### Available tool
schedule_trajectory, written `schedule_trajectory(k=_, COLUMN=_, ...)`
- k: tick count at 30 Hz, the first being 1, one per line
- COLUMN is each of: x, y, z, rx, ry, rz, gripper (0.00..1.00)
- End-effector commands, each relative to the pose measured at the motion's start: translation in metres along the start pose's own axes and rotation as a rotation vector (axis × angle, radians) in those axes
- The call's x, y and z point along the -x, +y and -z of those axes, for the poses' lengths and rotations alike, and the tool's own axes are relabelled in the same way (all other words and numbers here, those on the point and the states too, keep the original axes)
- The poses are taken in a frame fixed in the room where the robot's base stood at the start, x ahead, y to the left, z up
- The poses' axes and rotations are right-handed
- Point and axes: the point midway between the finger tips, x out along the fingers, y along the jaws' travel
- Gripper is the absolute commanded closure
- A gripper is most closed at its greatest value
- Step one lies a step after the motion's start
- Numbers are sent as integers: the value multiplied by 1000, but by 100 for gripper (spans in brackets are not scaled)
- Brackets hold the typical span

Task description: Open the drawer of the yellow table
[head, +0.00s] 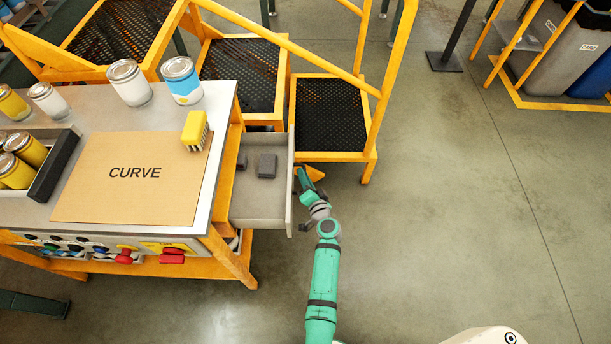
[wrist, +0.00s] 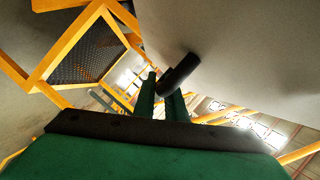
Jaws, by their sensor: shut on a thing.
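The yellow table (head: 232,262) has a grey top and stands at the left of the head view. Its grey drawer (head: 257,207) sticks out from the right side, pulled well out, with its inside showing. My green gripper (head: 304,183) is at the outer face of the drawer front. In the wrist view, the dark bar handle (wrist: 180,73) sits on the pale drawer front (wrist: 225,45). My gripper's fingers (wrist: 161,94) are shut on this handle. In the head view the handle is mostly hidden by the drawer front and my gripper.
Dark blocks (head: 267,165) lie in the drawer. Yellow steps (head: 333,155) stand just behind the drawer. The floor (head: 470,210) to the right is clear.

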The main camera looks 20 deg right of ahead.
Motion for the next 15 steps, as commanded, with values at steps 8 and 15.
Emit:
schedule_trajectory(k=8, x=1, y=0, z=-5, rx=0, ry=-11, rz=2, gripper=100)
schedule_trajectory(k=15, x=1, y=0, z=-4, rx=0, ry=-10, rz=2, gripper=71)
